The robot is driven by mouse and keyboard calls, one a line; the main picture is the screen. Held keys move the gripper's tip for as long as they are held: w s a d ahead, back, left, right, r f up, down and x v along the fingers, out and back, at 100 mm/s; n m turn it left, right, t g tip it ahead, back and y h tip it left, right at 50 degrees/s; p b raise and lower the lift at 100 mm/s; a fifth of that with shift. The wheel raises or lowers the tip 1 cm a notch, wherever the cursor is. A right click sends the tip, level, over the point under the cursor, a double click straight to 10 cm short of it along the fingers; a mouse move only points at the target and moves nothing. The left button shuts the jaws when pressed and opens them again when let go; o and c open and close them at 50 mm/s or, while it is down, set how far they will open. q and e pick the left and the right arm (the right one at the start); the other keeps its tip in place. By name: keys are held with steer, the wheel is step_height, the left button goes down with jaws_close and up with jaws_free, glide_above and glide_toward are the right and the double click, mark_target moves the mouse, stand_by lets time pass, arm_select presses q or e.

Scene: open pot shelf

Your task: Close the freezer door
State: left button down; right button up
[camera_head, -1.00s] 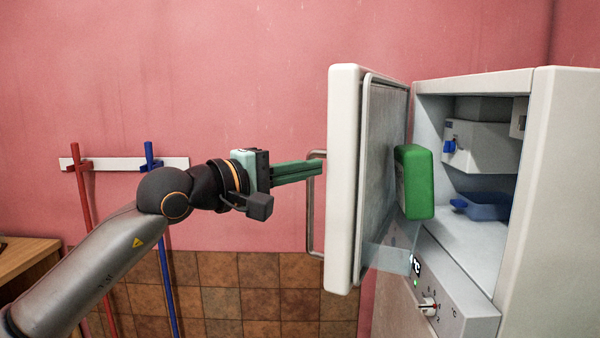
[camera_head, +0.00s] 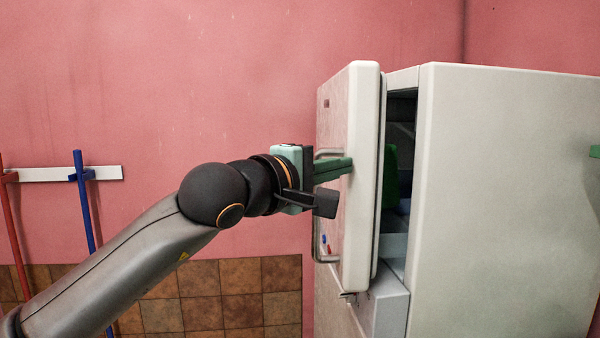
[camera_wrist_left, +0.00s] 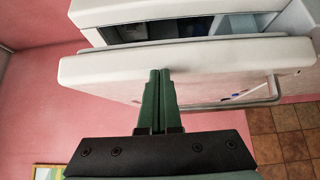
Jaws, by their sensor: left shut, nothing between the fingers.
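The freezer door (camera_head: 362,180) is a thick white panel that stands partly open, with a narrow gap between it and the white freezer body (camera_head: 510,190). In the left wrist view the door (camera_wrist_left: 110,72) crosses the picture, with the dark gap above it. A metal bar handle (camera_head: 318,240) is on the door's outer face. My left gripper (camera_head: 350,165) is shut and empty, its green fingers at the door's outer face near the handle. The fingertips (camera_wrist_left: 160,73) appear to be against the door. My right gripper is not clearly shown.
A green item (camera_head: 390,178) shows inside the gap. A white rail (camera_head: 50,174) with a red pole and a blue pole (camera_head: 84,200) is on the pink wall at left. The space between the poles and the freezer is free apart from my arm.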

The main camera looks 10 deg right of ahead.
arm_select(q)
steer(key=s+d+r, duration=0.1)
steer(key=s+d, duration=0.1)
steer(key=d, duration=0.5)
steer(key=shift+s+b, duration=0.3)
steer(key=shift+s, duration=0.05)
arm_select(e)
steer(key=shift+w+a+r, duration=0.25)
steer(key=shift+a, duration=0.25)
arm_select(q)
steer(key=shift+d+r, duration=0.1)
steer(key=shift+r, duration=0.15)
arm_select(e)
steer(key=shift+s, duration=0.1)
arm_select(q)
steer(key=w+f+b+v, duration=0.1)
steer(key=b+v, duration=0.3)
steer(key=v, duration=0.8)
steer(key=shift+s+a+n+t, duration=0.2)
steer(key=shift+a+n+t, duration=0.1)
steer(key=shift+a, duration=0.35)
arm_select(e)
steer(key=f, duration=0.1)
steer(key=d+f, duration=0.1)
steer(key=f, duration=0.1)
steer(key=shift+d+f, duration=0.15)
steer(key=shift+f, duration=0.15)
